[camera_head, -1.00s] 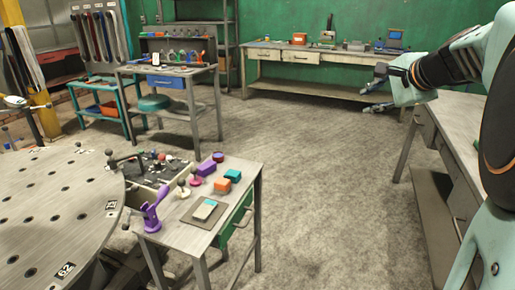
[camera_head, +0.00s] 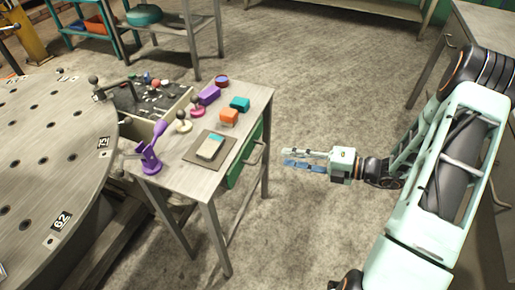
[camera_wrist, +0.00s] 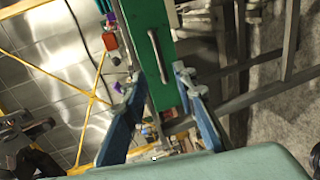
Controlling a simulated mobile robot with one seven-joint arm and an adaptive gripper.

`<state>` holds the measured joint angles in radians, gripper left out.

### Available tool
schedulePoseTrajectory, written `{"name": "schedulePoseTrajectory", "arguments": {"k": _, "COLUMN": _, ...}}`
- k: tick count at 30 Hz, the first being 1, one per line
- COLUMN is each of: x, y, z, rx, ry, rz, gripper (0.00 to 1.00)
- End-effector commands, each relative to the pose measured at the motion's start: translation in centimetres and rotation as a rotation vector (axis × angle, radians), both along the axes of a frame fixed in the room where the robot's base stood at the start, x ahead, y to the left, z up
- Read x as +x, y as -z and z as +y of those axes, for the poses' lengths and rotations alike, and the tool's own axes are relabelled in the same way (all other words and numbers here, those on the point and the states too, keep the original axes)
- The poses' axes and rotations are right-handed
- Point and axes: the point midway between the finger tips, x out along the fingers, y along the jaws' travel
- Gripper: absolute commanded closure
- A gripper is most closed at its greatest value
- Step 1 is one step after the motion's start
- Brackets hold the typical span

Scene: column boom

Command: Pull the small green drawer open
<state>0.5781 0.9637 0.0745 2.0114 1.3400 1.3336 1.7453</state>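The small green drawer (camera_head: 243,158) is under the top of the small grey table (camera_head: 176,178), on its right side, and looks shut. Its metal handle (camera_head: 255,153) faces my gripper. My gripper (camera_head: 286,158) is to the right of the drawer, apart from it, with its fingers pointing left toward the handle. In the wrist view, the green front (camera_wrist: 161,60) and the bar handle (camera_wrist: 158,57) show ahead, beyond the two spread blue fingers (camera_wrist: 155,88). The gripper is open and empty.
A round perforated table (camera_head: 45,150) stands at left. Floor to the right of the drawer is clear.

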Motion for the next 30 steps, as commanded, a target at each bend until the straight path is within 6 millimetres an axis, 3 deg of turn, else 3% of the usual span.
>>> {"name": "schedulePoseTrajectory", "arguments": {"k": 18, "x": 3.1, "y": 2.2, "z": 8.9, "rx": 0.002, "ry": -0.002, "rz": 0.003, "gripper": 0.74}}
{"name": "schedulePoseTrajectory", "arguments": {"k": 30, "x": 3.5, "y": 2.3, "z": 9.7, "rx": 0.001, "ry": 0.0, "rz": 0.003, "gripper": 0.74}}
